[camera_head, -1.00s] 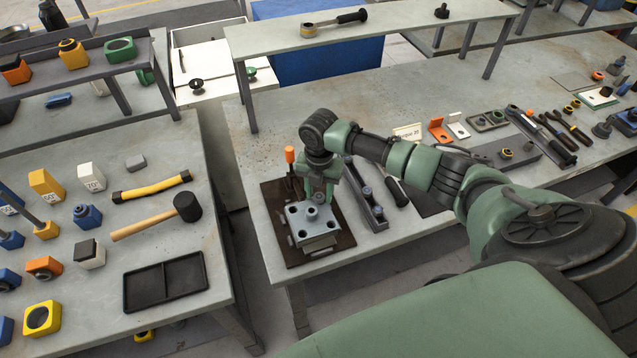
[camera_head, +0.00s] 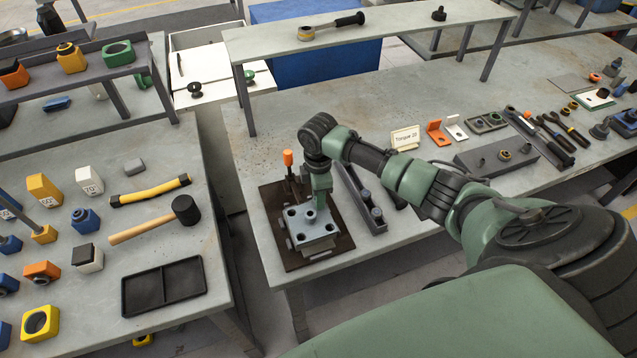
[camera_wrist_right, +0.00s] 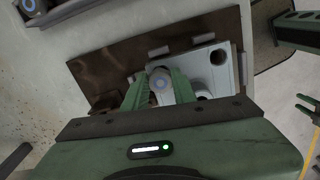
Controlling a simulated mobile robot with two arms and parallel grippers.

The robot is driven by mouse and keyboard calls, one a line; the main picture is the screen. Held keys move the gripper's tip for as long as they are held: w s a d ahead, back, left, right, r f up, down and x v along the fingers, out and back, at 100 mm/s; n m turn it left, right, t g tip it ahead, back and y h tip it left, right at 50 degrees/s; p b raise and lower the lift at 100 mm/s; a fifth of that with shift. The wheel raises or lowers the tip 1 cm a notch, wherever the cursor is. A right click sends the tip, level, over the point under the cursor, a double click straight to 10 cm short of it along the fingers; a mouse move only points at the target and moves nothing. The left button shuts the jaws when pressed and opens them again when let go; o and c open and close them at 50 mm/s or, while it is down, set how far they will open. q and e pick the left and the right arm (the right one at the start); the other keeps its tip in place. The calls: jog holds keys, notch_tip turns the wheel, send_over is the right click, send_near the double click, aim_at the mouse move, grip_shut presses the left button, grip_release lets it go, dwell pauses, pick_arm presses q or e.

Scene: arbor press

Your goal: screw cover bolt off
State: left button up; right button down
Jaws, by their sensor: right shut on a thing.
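The cover (camera_head: 325,231) is a blue-grey plate with round corner holes. It sits on a block on the dark brown base plate (camera_head: 275,218), and also shows in the wrist view (camera_wrist_right: 200,60). My right gripper (camera_head: 315,207) comes down onto the cover from above. In the wrist view its fingers (camera_wrist_right: 160,88) are shut on the cover bolt (camera_wrist_right: 160,80), whose round grey head shows between them. The bolt's lower end is hidden, so I cannot tell how far it is threaded in.
An orange-topped upright handle (camera_head: 288,158) stands close behind the cover. A dark rail with knobs (camera_head: 362,198) lies just to its right. A raised shelf (camera_head: 400,22) spans the bench behind. The left table holds a mallet (camera_head: 185,209) and a black tray (camera_head: 164,285).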

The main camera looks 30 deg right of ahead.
jog(key=n, duration=0.5)
jog(key=shift+w+r, duration=0.1)
jog(key=c, duration=1.8)
grip_release()
jog(key=shift+n, duration=0.3)
jog(key=shift+c, duration=0.2)
grip_shut()
jog(key=shift+r, duration=0.7)
jog(key=shift+r, duration=1.75)
